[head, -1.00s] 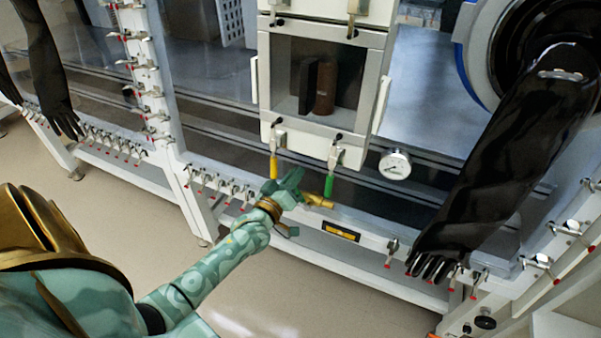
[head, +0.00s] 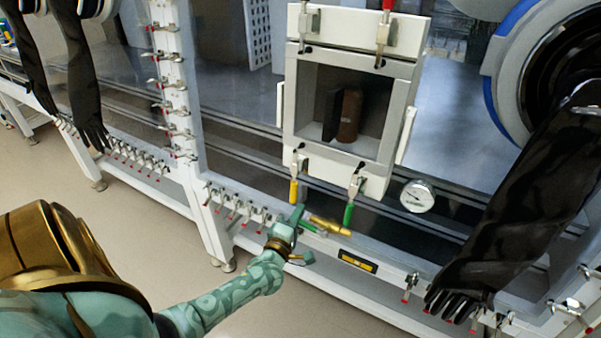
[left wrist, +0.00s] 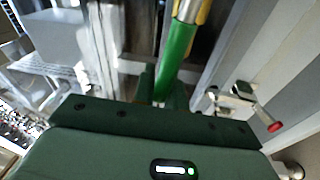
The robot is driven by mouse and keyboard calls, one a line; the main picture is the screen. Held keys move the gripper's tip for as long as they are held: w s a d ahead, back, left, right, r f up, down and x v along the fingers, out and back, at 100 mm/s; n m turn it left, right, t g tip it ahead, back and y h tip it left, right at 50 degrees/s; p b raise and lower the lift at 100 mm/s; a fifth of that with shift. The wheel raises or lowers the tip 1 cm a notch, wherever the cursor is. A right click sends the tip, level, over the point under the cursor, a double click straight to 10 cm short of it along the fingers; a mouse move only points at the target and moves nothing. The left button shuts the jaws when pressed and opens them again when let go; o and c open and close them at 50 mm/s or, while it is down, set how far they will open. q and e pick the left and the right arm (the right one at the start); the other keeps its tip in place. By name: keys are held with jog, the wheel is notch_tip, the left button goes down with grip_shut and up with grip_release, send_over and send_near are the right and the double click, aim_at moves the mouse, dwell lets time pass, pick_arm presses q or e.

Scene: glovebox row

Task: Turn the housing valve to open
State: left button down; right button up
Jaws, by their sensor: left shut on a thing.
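The housing valve (head: 331,226) is a brass body on the front frame below the hatch box, left of a yellow-and-black label. Its bright green lever (head: 309,228) points left from the brass body toward my left gripper (head: 298,222). In the left wrist view the green lever (left wrist: 177,58) runs down from brass and grey metal at the top to between the fingers of my left gripper (left wrist: 158,98). The gripper is shut on the lever; the gripped end is mostly hidden. My right gripper is not in view.
The hatch box (head: 345,110) has yellow (head: 294,190) and green (head: 349,213) clamp handles hanging close above the valve. A round gauge (head: 417,196) is to the right. A long black glove (head: 510,220) hangs at the right. Red-tipped clamps (head: 240,207) line the frame at left.

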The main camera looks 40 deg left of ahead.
pick_arm(q)
jog(key=shift+s+f+n, duration=0.1)
jog(key=shift+f+n, duration=0.4)
jog(key=shift+n, duration=0.2)
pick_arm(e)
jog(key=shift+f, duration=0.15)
pick_arm(q)
jog(key=c, duration=1.4)
grip_release()
jog(key=shift+c, duration=0.2)
